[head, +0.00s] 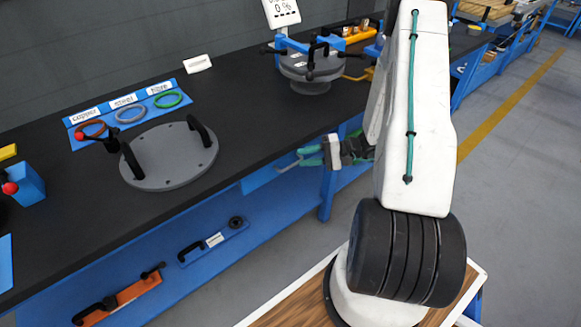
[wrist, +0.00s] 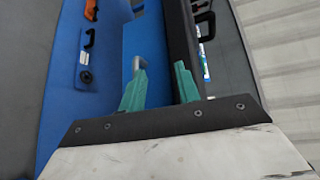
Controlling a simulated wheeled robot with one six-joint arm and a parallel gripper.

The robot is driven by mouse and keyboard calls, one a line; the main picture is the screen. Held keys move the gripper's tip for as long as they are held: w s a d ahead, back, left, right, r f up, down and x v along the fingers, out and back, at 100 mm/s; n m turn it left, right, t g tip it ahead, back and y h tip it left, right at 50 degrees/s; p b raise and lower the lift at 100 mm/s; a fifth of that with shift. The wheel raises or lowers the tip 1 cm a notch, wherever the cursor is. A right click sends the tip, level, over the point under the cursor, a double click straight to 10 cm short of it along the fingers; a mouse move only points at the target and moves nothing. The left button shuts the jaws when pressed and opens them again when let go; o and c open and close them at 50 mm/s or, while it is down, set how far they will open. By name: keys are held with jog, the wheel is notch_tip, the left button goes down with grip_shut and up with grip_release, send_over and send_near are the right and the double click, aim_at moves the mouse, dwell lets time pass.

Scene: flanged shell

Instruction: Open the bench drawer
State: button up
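The bench drawer (head: 262,178) has a blue front just under the black bench top, partly hidden by my gripper. It looks about flush with the bench, though I cannot tell exactly. A pale grey piece, apparently its handle (wrist: 137,63), shows at the tip of the left finger in the wrist view. My gripper (head: 299,157) has green fingers and is at the drawer front, below the bench's edge. In the wrist view my gripper (wrist: 160,76) is open, its fingers apart with nothing clearly held between them. I cannot tell whether a finger touches the handle.
The black bench top (head: 255,110) overhangs beside the fingers. On it lie a grey round plate with two handles (head: 168,158), a blue ring board (head: 128,112) and a grey flanged shell (head: 310,68). Tools lie on the low blue shelf (head: 150,250). Grey floor is clear at right.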

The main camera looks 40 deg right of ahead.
aim_at(290, 166)
notch_tip(290, 166, down, 5)
jog(key=d+m+t+h, duration=0.1)
jog(key=d+t, duration=0.1)
jog(key=shift+m, duration=0.3)
jog(key=x, duration=0.7)
jog(key=shift+s+a, duration=0.15)
jog(key=shift+s, duration=0.05)
jog(key=shift+c, duration=0.2)
grip_shut()
